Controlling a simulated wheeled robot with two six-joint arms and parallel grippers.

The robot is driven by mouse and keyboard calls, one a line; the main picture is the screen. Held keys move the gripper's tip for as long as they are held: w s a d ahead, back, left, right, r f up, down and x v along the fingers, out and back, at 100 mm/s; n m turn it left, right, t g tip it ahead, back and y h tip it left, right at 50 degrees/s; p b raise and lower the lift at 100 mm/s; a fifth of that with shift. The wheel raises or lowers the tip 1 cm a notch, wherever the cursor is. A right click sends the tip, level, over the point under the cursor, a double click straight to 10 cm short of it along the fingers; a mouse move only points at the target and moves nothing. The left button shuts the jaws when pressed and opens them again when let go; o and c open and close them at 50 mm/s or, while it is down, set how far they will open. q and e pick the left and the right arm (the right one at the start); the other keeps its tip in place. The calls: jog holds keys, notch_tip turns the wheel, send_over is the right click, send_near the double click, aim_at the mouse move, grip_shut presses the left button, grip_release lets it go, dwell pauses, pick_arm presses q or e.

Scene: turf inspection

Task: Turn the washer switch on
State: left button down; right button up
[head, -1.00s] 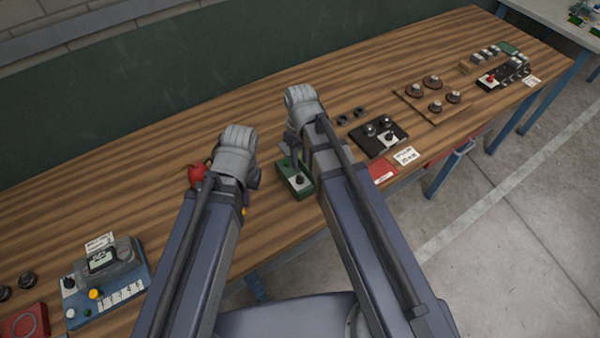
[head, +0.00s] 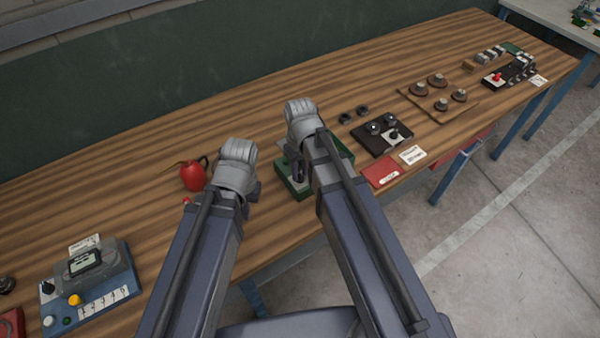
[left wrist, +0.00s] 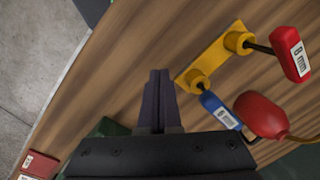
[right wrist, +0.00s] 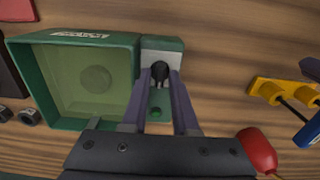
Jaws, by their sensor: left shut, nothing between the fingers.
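A green box (right wrist: 40,90) with a clear pane and an unreadable label lies at left in the right wrist view. I cannot tell if this is the washer switch. My right gripper (right wrist: 159,72) has its fingers on either side of the knob; whether they press on it is unclear. In the head view this gripper (head: 298,172) covers most of the green box (head: 292,190). My left gripper (left wrist: 160,75) is shut and empty above the bench.
A blue meter box (head: 90,290) sits at far left. Black switch panels (head: 380,135) and round knobs (head: 440,90) lie to the right.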

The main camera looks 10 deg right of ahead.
jog(key=shift+c, duration=0.4)
grip_shut()
jog(key=m, duration=0.3)
jog(key=shift+m, duration=0.4)
jog(key=m, duration=0.3)
jog(key=shift+m, duration=0.3)
jog(key=m, duration=1)
jog(key=shift+m, duration=0.3)
